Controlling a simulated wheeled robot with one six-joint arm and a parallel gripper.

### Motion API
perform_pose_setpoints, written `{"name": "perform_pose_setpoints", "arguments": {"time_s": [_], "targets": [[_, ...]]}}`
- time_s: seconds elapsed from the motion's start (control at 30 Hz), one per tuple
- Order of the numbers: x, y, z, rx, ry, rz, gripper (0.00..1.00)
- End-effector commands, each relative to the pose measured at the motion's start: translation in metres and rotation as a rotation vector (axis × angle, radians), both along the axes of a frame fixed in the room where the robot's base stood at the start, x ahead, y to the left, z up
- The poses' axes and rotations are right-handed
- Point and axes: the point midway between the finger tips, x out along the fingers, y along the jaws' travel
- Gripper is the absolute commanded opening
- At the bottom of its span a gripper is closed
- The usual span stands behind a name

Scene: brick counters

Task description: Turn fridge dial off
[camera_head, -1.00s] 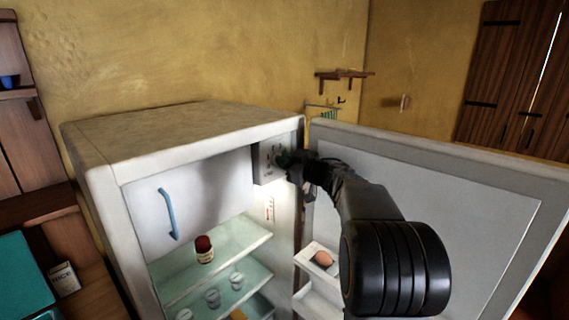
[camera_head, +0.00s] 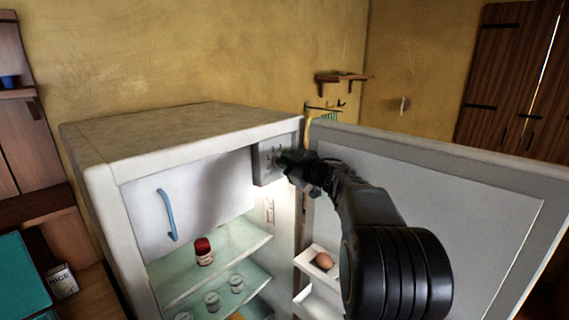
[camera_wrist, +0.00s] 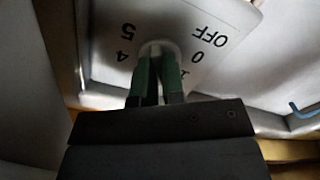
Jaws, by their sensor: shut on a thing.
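The fridge dial (camera_wrist: 159,46) is a small pale knob on a light panel marked OFF, 0, 1, 4 and 5; other marks are hidden behind my fingers. In the wrist view the green-tipped fingers of my gripper (camera_wrist: 158,78) are closed around the knob. Which mark the dial points to cannot be told. In the head view my gripper (camera_head: 287,160) reaches the grey control box (camera_head: 264,172) at the upper right inside the open fridge (camera_head: 190,140). The dial itself is too small and covered there.
The fridge door (camera_head: 450,205) stands open on the right, beside my arm. A blue handle (camera_head: 167,215) is on the inner freezer flap. A red-capped jar (camera_head: 204,252) and several small jars stand on glass shelves. An egg (camera_head: 323,261) sits in the door rack.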

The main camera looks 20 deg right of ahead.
Motion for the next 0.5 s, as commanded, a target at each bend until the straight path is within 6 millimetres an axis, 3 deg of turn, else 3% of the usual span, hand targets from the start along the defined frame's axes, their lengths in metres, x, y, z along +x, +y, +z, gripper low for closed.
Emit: {"name": "perform_pose_setpoints", "arguments": {"time_s": [0.07,0.1,0.37,0.5], "targets": [[0.0,0.0002,-0.0007,0.0,0.002,0.0,0.0],[0.0,0.0002,-0.0007,0.0,0.002,0.0,0.1],[0.0,0.0001,-0.0004,0.001,0.001,0.001,0.35],[0.0,0.0,-0.0002,0.001,0.0,0.0,0.35]]}}
